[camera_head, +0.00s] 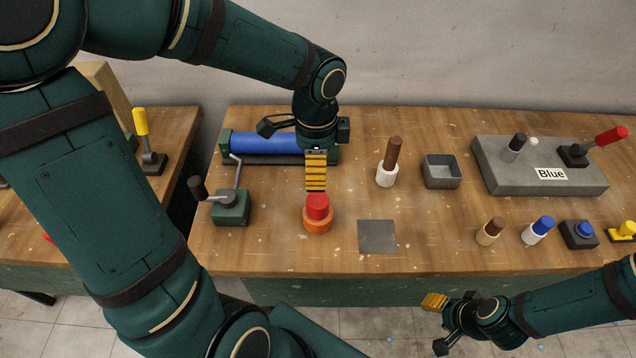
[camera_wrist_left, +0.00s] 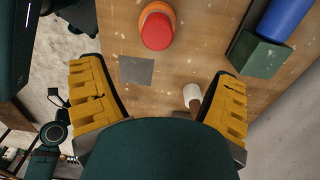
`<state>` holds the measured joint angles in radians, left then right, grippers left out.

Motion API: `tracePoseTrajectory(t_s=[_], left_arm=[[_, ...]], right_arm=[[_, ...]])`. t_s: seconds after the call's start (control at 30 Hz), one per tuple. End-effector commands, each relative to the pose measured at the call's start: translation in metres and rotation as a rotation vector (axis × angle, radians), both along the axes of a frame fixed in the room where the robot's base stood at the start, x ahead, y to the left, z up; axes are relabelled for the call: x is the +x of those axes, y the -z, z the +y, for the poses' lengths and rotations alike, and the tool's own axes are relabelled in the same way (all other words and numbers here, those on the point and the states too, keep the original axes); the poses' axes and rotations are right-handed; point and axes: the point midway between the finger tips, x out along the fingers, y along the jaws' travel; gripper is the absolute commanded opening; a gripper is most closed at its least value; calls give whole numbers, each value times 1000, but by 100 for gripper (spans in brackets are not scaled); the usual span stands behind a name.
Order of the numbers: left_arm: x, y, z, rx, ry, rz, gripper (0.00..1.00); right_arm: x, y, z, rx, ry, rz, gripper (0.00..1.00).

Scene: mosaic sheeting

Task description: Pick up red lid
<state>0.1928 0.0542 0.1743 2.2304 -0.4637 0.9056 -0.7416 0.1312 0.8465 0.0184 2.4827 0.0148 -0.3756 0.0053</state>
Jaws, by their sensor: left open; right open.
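The red lid (camera_head: 317,206) sits on top of an orange round container (camera_head: 317,224) near the middle of the table. The red lid also shows at the top of the left wrist view (camera_wrist_left: 157,31), with the orange container behind it. My left gripper (camera_head: 316,182) points down just behind the lid, apart from it. Its yellow-padded fingers are spread wide with nothing between them. My right gripper (camera_head: 436,323) is open and empty, low in front of the table's front edge, well away from the lid.
A grey square plate (camera_head: 378,237) lies right of the container. A white-and-brown peg (camera_head: 388,168) stands behind it. A blue roller (camera_head: 265,144) and a crank box (camera_head: 231,206) are to the left. A grey open box (camera_head: 441,171) and a "Blue" panel (camera_head: 540,183) are to the right.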

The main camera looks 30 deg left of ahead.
Motion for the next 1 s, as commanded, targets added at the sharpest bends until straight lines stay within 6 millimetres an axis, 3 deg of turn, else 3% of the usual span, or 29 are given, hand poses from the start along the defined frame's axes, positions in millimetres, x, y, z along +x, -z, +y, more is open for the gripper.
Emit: tracePoseTrajectory(t_s=[0.17,0.5,0.77,1.0], left_arm=[[-1,11,0,1,1,4,88],[-1,72,0,0,2,4,88],[-2,90,0,0,1,2,88],[-6,124,-2,-1,1,3,88]], right_arm=[[0,3,0,-1,1,1,47],[-2,19,1,-1,-2,5,47],[-4,22,1,-1,-6,9,47],[-7,33,2,1,-11,16,47]])
